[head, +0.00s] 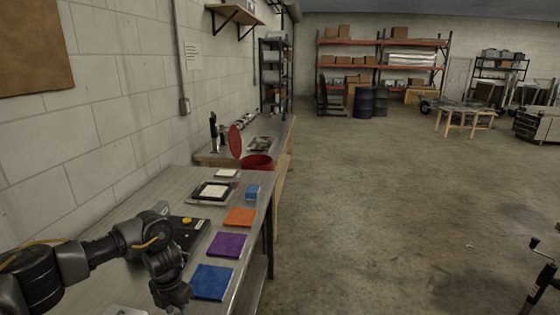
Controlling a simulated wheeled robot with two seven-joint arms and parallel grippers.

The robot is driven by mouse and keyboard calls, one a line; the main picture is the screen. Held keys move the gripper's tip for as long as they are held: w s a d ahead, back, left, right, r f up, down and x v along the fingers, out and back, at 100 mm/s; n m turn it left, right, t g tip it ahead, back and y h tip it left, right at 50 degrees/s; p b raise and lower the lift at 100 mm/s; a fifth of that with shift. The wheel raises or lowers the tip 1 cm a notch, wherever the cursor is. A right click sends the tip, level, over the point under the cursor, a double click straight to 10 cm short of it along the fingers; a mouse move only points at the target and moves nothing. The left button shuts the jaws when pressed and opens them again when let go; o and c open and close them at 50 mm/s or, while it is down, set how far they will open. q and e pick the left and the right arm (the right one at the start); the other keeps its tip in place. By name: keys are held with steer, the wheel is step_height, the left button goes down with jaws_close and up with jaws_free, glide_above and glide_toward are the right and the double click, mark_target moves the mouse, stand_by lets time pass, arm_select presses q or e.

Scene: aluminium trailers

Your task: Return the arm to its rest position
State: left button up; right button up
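My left arm (95,255) comes in from the left and reaches over the near end of the metal bench. My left gripper (173,295) points down beside the left edge of a blue square (212,282), near the bottom of the picture. Its fingertips are small and dark there, so I cannot tell whether it is open or shut. I see nothing clearly held in it.
The metal bench (262,210) also bears a purple square (227,245), an orange square (239,217), a blue block (253,192), a dark tray (197,198) and a black box with a yellow button (187,220). A wall (105,135) stands left; open floor (390,220) lies right.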

arm_select(q)
steer(key=s+d+r+m+b, duration=0.3)
steer(key=s+d+r+m, duration=0.5)
steer(key=s+r+m, duration=0.2)
steer(key=shift+s+r+m+b, duration=0.3)
steer(key=shift+s+m+b, duration=0.1)
steer(key=shift+s+m, duration=0.45)
stand_by(0.5)
steer(key=shift+d, duration=0.1)
